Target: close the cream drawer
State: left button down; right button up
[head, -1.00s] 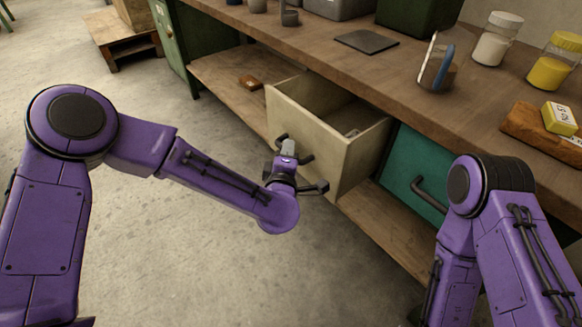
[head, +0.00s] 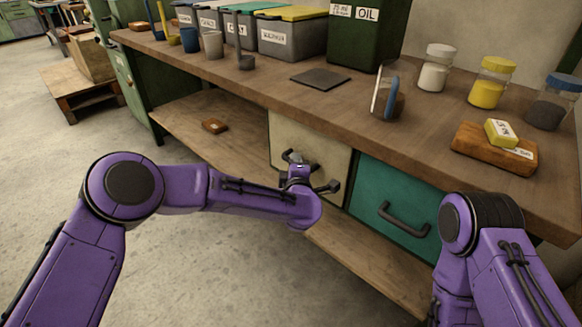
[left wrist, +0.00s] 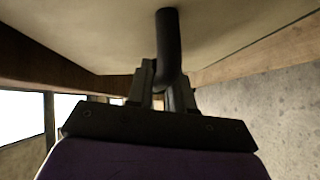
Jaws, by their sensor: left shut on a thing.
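The cream drawer (head: 311,138) sits under the workbench, left of a teal drawer. Its front looks about level with the teal front, and no drawer inside shows. My left gripper (head: 297,165) is at the cream front. In the left wrist view my left gripper (left wrist: 168,88) is shut on the dark drawer handle (left wrist: 168,45), with the cream front (left wrist: 90,30) just beyond it. Part of the cream front is hidden behind my left arm. My right arm shows at the lower right, but its gripper is out of view.
The teal drawer (head: 395,205) with a dark handle is shut beside it. The bench top (head: 250,75) holds jars, bins, cups and a wooden block. A brown block (head: 214,126) lies on the lower shelf (head: 185,118).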

pick_arm(q)
jog(key=shift+w+d+r, duration=0.1)
jog(key=shift+d+r, duration=0.05)
jog(key=shift+r, duration=0.05)
jog(key=c, duration=1.1)
grip_release()
jog(key=shift+d, duration=0.1)
jog(key=s+r+p, duration=0.1)
jog(key=s+p, duration=0.1)
jog(key=s, duration=0.8)
jog(key=shift+s+d, duration=0.2)
jog(key=shift+d, duration=0.15)
